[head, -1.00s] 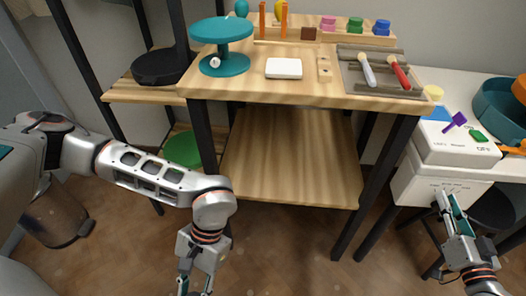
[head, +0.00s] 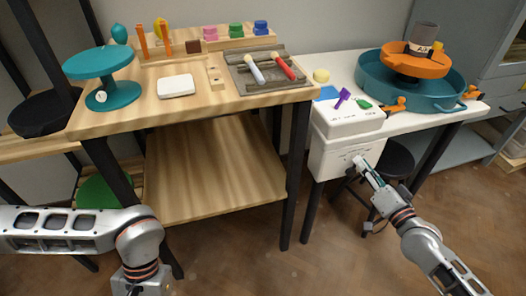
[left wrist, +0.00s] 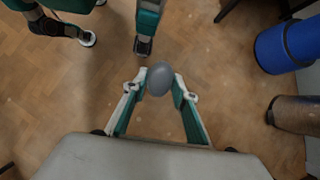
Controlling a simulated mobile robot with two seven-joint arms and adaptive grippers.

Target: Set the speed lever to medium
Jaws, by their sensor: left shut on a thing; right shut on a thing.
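The white control box (head: 335,157) hangs at the left end of the white table, with small dark markings on its front face. My right gripper (head: 358,163) is at that front face, shut on the speed lever, which its fingers mostly hide. I cannot read the lever's setting. My left gripper's fingers show in the left wrist view (left wrist: 160,88), shut on a smooth grey rounded thing (left wrist: 160,78) above the floor. In the head view the left gripper is out of the picture below.
A purple piece (head: 343,97) and a green piece (head: 361,103) are on the box top. A teal basin (head: 450,91) with an orange wheel (head: 432,67) stands to the right. A wooden workbench (head: 200,108) is left. A black stool (head: 397,160) stands behind my right gripper.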

